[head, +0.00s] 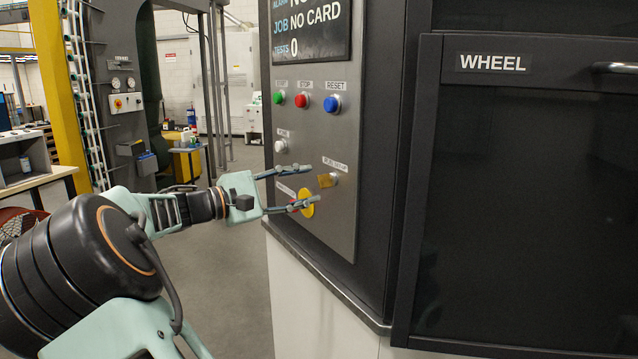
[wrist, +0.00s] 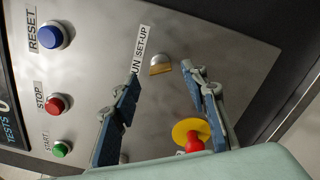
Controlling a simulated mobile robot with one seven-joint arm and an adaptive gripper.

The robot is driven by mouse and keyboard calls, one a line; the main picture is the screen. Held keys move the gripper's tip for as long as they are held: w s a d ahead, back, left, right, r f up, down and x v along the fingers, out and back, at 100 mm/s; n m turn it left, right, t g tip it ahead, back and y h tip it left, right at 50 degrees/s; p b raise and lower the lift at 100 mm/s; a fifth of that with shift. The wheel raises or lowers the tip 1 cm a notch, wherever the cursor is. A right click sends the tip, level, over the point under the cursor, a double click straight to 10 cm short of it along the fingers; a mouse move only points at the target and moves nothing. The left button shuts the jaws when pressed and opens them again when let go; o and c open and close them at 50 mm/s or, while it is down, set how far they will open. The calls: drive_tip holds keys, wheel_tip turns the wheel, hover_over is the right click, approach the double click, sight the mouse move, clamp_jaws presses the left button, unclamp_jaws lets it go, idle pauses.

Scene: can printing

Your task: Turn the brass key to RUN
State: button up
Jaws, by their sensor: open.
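The brass key (head: 327,181) sits in a round silver lock on the grey control panel, below a label reading SET-UP with RUN partly legible. In the wrist view the key (wrist: 160,69) shows as a flat brass tab beside the label (wrist: 139,50). I cannot tell for sure which position it points to. My gripper (head: 313,183) is open, its fingers reaching toward the panel just left of the key. In the wrist view the gripper (wrist: 161,72) has a finger on each side of the key, with clear gaps. No contact shows.
A red stop button on a yellow disc (wrist: 180,128) is close to one finger. Green (head: 279,97), red (head: 302,101) and blue (head: 332,104) buttons are higher up the panel, with a white knob (head: 280,146) at left. A dark WHEEL door (head: 520,200) stands at right.

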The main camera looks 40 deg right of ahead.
drive_tip(key=a, duration=0.6)
drive_tip(key=shift+w+a, duration=0.25)
drive_tip(key=shift+a, duration=0.15)
